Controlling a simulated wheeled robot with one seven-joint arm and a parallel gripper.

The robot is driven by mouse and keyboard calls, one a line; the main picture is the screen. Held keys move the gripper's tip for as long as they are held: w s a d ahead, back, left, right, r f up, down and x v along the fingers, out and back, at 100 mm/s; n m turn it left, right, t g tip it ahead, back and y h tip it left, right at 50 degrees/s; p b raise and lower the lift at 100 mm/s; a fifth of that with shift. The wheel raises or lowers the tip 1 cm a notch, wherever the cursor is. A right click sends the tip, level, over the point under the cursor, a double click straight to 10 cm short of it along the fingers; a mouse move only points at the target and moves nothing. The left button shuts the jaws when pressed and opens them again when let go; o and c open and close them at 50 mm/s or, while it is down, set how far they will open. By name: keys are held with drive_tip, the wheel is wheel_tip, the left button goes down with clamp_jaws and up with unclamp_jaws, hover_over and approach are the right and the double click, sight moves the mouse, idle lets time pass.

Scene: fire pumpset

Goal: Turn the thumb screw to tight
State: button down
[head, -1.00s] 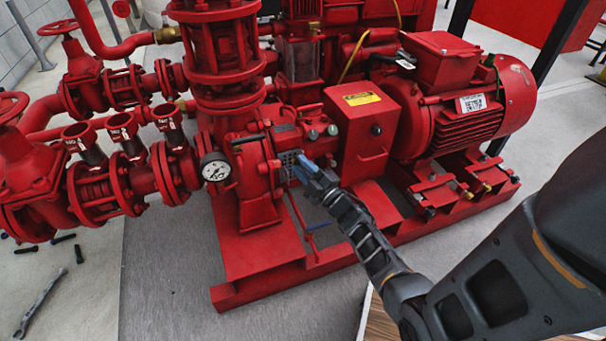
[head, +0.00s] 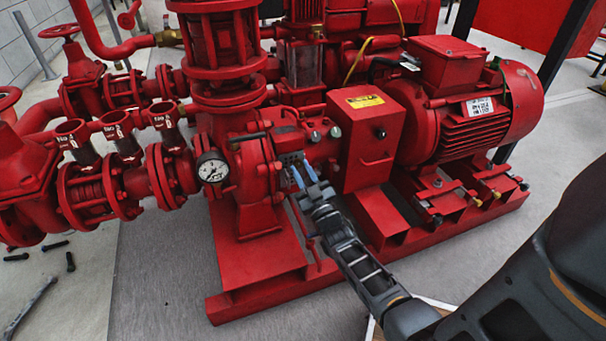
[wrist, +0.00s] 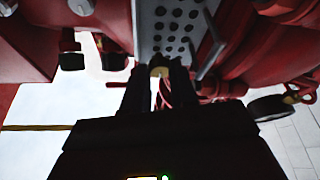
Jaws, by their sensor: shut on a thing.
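The thumb screw (wrist: 159,71) shows in the wrist view as a small brass-coloured piece at the lower end of a grey perforated plate (wrist: 172,28). The two dark fingers of my gripper (wrist: 158,82) stand on either side of it and are shut on it. In the head view, my gripper (head: 305,175) has blue fingertips against the grey plate (head: 291,160) on the red pump housing. The screw itself is hidden there behind the fingers, and I cannot tell how tight it is.
A pressure gauge (head: 212,168) sits left of my gripper. A red box with a yellow label (head: 368,135) and the motor (head: 470,105) stand to the right. A red base frame (head: 262,265) runs below. Loose tools (head: 30,305) lie on the floor at left.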

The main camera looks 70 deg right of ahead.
drive_tip(key=shift+f+m, duration=0.1)
drive_tip(key=shift+m, duration=0.3)
drive_tip(key=c, duration=0.9)
unclamp_jaws()
drive_tip(key=shift+w, duration=0.1)
drive_tip(key=shift+n, duration=0.3)
